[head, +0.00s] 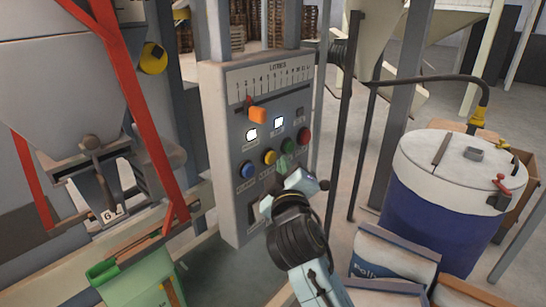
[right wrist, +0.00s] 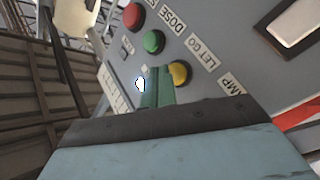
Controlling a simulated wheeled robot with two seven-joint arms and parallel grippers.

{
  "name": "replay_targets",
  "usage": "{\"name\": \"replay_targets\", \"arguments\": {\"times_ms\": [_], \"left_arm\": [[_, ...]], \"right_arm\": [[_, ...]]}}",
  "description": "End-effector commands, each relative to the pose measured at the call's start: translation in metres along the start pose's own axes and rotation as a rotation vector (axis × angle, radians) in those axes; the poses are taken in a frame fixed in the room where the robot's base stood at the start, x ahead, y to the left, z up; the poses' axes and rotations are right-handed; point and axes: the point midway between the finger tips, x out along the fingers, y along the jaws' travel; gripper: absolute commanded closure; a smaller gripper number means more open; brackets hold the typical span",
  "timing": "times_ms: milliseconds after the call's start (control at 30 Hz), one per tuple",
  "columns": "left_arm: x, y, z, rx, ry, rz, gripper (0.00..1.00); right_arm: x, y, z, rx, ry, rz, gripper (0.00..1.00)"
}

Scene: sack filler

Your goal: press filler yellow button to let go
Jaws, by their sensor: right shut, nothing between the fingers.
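The filler's grey control panel (head: 225,160) stands upright in the middle of the head view. Its yellow button (head: 269,157) sits between a blue button (head: 247,169) and a green one (head: 287,146). In the right wrist view the yellow button (right wrist: 180,72) is beside a "LET GO" label (right wrist: 199,54). My right gripper (head: 284,164) is shut and empty, its tips close to the panel just below and right of the yellow button. In the right wrist view the fingers (right wrist: 157,84) overlap the button's left edge. I cannot tell whether they touch it. My left gripper is not in view.
A red button (head: 304,135) and an orange slider (head: 257,115) are also on the panel. A blue drum with a white lid (head: 455,160) and paper sacks (head: 393,255) stand at right. A hopper (head: 50,85), red bars and a green sack (head: 140,280) are at left.

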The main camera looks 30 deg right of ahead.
Motion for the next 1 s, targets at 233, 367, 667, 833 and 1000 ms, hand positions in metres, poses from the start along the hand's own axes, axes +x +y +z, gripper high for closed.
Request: {"name": "replay_targets", "arguments": {"times_ms": [233, 367, 667, 833, 1000], "left_arm": [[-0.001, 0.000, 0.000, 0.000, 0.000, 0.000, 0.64], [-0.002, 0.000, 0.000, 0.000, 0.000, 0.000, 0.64], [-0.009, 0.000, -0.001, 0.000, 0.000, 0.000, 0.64], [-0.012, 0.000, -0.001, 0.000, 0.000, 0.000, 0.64], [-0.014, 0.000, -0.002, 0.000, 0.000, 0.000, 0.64]], "right_arm": [[-0.003, 0.002, 0.002, 0.000, 0.000, 0.000, 1.00], [-0.003, 0.002, 0.002, -0.001, 0.000, 0.000, 1.00], [-0.021, 0.016, 0.016, -0.001, -0.003, -0.001, 1.00], [-0.034, 0.024, 0.025, -0.001, -0.001, -0.001, 1.00], [-0.042, 0.031, 0.031, -0.001, -0.001, 0.000, 1.00]]}}
